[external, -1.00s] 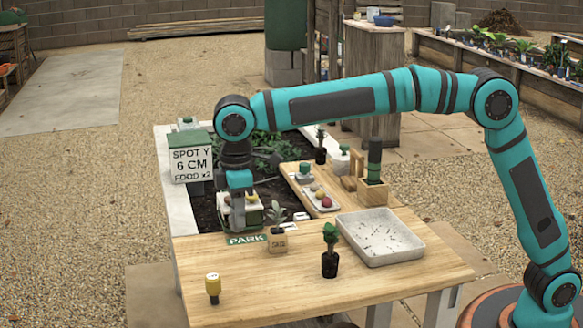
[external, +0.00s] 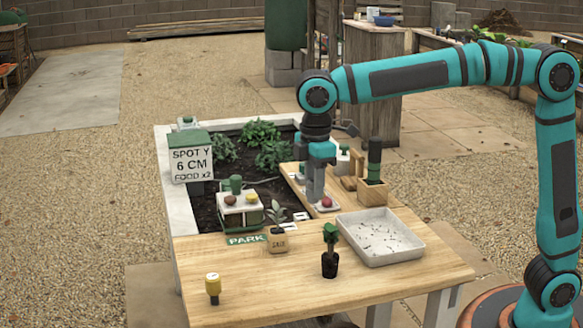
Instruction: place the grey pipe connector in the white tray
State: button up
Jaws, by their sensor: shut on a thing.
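I cannot pick out the grey pipe connector separately anywhere. The white tray (external: 350,240), wide, shallow and speckled inside, sits on the right part of the wooden table, in front and to the right of my gripper. It holds no large object.
A white caddy (external: 239,212) with brown and yellow things stands left of my gripper. A wooden block with a green-handled tool (external: 374,165) stands close to its right.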

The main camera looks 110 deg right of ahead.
jog(key=s+a+f+n, duration=0.1)
jog(key=s+f, duration=0.1)
jog(key=s, duration=1.4)
send_over(379, 240)
jog(key=shift+f, duration=4.95)
jog(key=shift+f, duration=0.2)
jog(key=o, duration=1)
jog(key=shift+c, duration=0.2)
jog(key=shift+r, duration=0.1)
notch_tip(379, 240, up, 12)
jog(key=shift+a+r, duration=0.15)
